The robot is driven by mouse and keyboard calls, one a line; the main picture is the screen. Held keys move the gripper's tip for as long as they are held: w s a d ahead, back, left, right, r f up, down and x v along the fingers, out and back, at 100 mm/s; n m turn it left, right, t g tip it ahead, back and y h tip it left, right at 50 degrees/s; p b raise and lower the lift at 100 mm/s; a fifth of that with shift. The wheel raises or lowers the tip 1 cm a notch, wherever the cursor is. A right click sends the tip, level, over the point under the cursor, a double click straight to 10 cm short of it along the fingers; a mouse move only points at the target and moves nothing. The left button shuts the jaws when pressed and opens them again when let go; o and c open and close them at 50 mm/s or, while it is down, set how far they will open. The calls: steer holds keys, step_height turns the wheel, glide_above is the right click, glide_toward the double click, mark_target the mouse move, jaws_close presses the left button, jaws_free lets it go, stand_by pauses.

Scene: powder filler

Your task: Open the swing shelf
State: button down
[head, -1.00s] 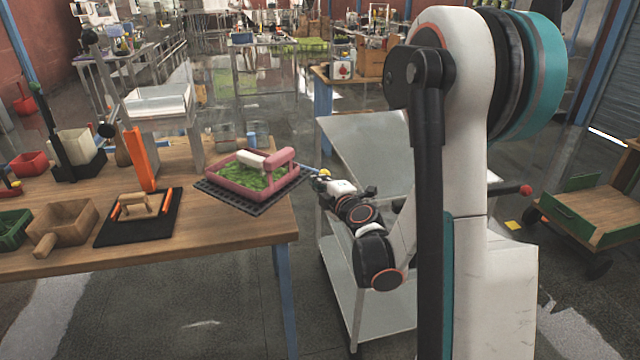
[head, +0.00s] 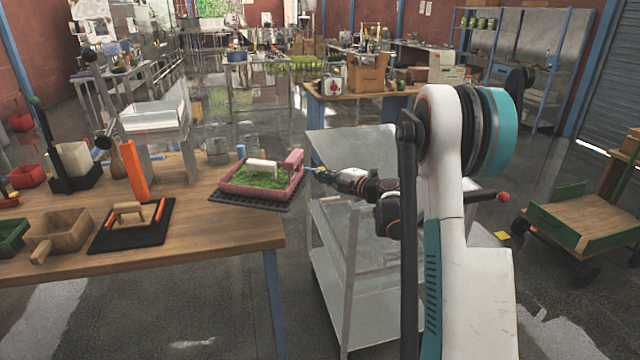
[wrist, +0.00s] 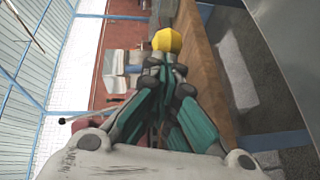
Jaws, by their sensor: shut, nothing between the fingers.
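My gripper (head: 332,173) reaches left over the grey metal cart, near the right end of the wooden table. In the wrist view its fingers (wrist: 165,66) are together and empty. A yellow ball knob (wrist: 167,40) shows just beyond the fingertips; I cannot tell whether they touch it. In the head view the yellow knob (head: 320,169) is small at the fingertips. I cannot clearly identify the swing shelf; a grey sheet-metal panel (head: 345,148) slopes at the top of the cart, behind my arm. My arm hides part of the cart.
The wooden table (head: 190,238) holds a pink tray (head: 232,186) of green material and a black mat (head: 108,240) with a wooden-handled tool. A green-sided cart (head: 590,215) stands right. A red ball (head: 503,196) sticks out right of my arm. Open floor lies in front.

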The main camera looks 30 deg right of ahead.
steer(key=shift+y, duration=0.3)
steer(key=shift+w+d, duration=1.85)
steer(key=shift+d, duration=0.15)
steer(key=shift+a, duration=0.1)
